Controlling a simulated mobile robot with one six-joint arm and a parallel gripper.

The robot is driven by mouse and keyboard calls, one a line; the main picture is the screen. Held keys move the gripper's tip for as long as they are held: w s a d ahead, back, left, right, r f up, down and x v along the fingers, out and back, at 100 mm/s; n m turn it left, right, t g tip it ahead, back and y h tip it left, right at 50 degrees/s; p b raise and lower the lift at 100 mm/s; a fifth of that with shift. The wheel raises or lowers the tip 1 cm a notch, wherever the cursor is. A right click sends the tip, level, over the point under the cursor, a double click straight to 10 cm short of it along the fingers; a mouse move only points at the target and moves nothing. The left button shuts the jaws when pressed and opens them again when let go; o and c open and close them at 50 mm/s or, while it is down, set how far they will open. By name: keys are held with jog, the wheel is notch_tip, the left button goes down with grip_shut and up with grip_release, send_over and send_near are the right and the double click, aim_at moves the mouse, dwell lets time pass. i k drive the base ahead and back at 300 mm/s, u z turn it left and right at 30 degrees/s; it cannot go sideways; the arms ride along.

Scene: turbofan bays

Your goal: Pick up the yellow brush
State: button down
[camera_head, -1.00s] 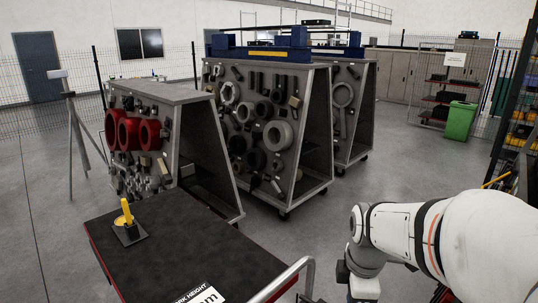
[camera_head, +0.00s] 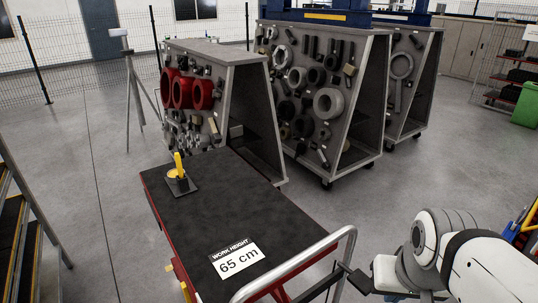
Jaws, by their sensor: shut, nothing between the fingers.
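The yellow brush (camera_head: 179,164) stands nearly upright on the far left part of the black cart top (camera_head: 215,212). Its lower end is at a small dark holder (camera_head: 182,187) with a yellow rim; the bristles cannot be made out. My gripper (camera_head: 335,281) is a dark shape at the lower right, by the cart's handle. It is shut and empty, well apart from the brush, to its right and nearer to me.
The cart has a silver handle (camera_head: 318,252) and a "65 cm" work height label (camera_head: 237,260). Grey racks of parts (camera_head: 320,100) stand behind it, one with red rings (camera_head: 182,91). Yellow-edged steps (camera_head: 25,235) are at the left. Floor is open between cart and steps.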

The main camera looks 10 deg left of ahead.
aim_at(177, 156)
jog(key=z, duration=0.25)
jog(key=k, duration=1.05)
jog(key=u, duration=1.2)
jog(key=i, duration=0.5)
